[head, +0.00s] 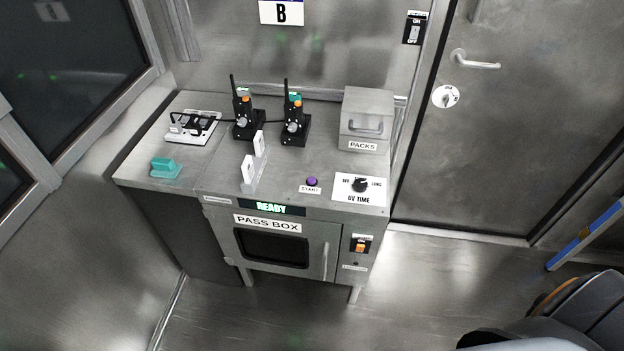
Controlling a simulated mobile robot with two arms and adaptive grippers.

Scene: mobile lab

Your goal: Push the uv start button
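The start button (312,181) is a small purple round button on the counter top, with a white START label just in front of it. To its right is a white UV TIME plate (352,196) with a black knob (360,185) between OFF and LONG marks. Below, on the front of the pass box (325,232), a green display (271,207) reads READY. The pass box door with its dark window (271,248) looks shut. Neither of my grippers shows in the head view.
Two black radios (243,122) (294,125), a white upright holder (254,165), a teal block (165,168) and a PACKS box (366,118) stand on the counter. An orange switch (360,246) is on the front. Floor in front is clear.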

